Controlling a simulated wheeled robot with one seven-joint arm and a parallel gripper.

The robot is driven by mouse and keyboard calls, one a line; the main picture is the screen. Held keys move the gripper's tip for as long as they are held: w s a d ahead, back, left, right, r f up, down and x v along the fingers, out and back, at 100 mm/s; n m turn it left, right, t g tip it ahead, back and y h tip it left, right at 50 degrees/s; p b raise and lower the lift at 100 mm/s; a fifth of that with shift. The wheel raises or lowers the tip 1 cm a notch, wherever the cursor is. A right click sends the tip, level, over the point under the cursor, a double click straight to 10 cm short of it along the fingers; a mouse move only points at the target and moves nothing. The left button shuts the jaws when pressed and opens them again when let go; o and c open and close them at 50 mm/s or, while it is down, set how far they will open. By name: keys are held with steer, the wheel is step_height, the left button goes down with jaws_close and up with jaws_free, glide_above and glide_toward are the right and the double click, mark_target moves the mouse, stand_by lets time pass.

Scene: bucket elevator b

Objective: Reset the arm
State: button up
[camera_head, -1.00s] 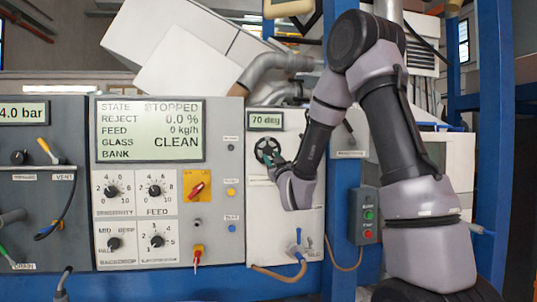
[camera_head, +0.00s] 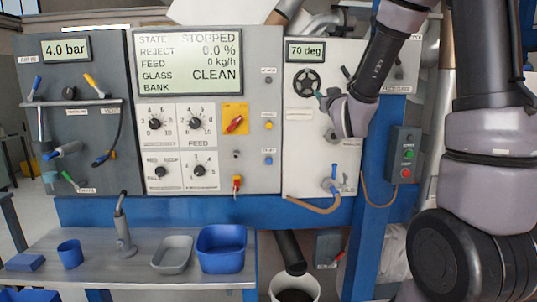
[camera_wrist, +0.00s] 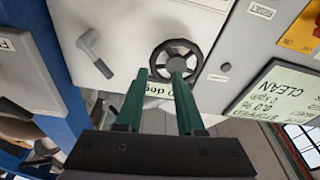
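My gripper (camera_head: 319,95) is at the white panel, just right of and below the black handwheel (camera_head: 308,82) in the head view. In the wrist view my gripper (camera_wrist: 158,80) has two green fingers apart with nothing between them. The handwheel (camera_wrist: 173,60) lies beyond the fingertips, and I cannot tell whether they touch it. My arm reaches in from the right side of the head view, bent at the elbow.
The control panel (camera_head: 210,140) reads STOPPED, and a small display (camera_head: 305,50) reads 70 deg. A button box (camera_head: 404,155) hangs on a blue post. Below is a bench (camera_head: 100,262) with a blue tub (camera_head: 221,248), grey tray (camera_head: 172,254) and blue cup (camera_head: 70,254).

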steer(key=s+d+f+m+g+y, duration=0.1)
steer(key=s+m+g, duration=0.4)
steer(key=s+g, duration=0.8)
steer(key=s+d+f, duration=0.1)
steer(key=s+f, duration=0.1)
steer(key=s, duration=1.5)
steer(key=shift+d+f+m, duration=0.15)
steer(key=shift+m, duration=0.25)
